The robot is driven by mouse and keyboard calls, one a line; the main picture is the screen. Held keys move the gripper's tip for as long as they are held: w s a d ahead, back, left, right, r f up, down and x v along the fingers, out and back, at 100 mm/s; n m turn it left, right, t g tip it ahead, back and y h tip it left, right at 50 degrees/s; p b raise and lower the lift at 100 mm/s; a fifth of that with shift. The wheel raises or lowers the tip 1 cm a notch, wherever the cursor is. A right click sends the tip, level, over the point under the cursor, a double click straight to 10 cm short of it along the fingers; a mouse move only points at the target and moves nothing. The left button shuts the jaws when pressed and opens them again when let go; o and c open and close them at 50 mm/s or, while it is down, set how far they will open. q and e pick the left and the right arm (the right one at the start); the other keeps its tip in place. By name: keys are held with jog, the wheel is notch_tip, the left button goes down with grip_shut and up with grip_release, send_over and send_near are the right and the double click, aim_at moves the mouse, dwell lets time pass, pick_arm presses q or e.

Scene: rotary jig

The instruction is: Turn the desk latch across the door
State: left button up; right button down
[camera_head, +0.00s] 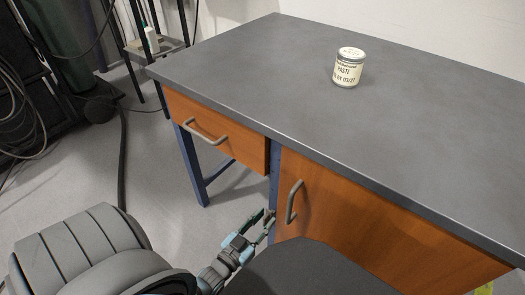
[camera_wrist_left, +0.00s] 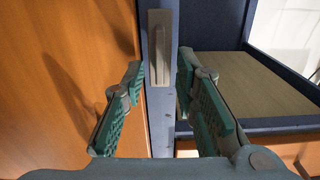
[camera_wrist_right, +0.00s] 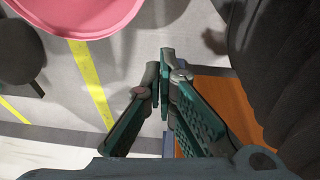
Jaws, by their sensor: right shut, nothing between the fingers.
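The latch (camera_wrist_left: 159,50) is a narrow grey plate on the blue post (camera_wrist_left: 161,125) in the left wrist view. It lies along the post, beside the orange door (camera_wrist_left: 75,30) and not over it. My left gripper (camera_wrist_left: 158,68) is open, with one finger on each side of the latch; contact cannot be told. In the head view my left gripper (camera_head: 268,217) is low by the post, left of the closed-looking door (camera_head: 345,215) and its handle (camera_head: 293,202). The latch cannot be made out there. My right gripper (camera_wrist_right: 162,68) is shut and empty, away from the latch.
The grey desk top (camera_head: 235,60) overhangs the door and carries a paste tin (camera_head: 348,67). An orange drawer (camera_head: 215,130) with a handle is left of the post. A pink round object (camera_wrist_right: 80,15) and yellow floor lines show in the right wrist view.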

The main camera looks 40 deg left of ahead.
pick_arm(q)
grip_shut()
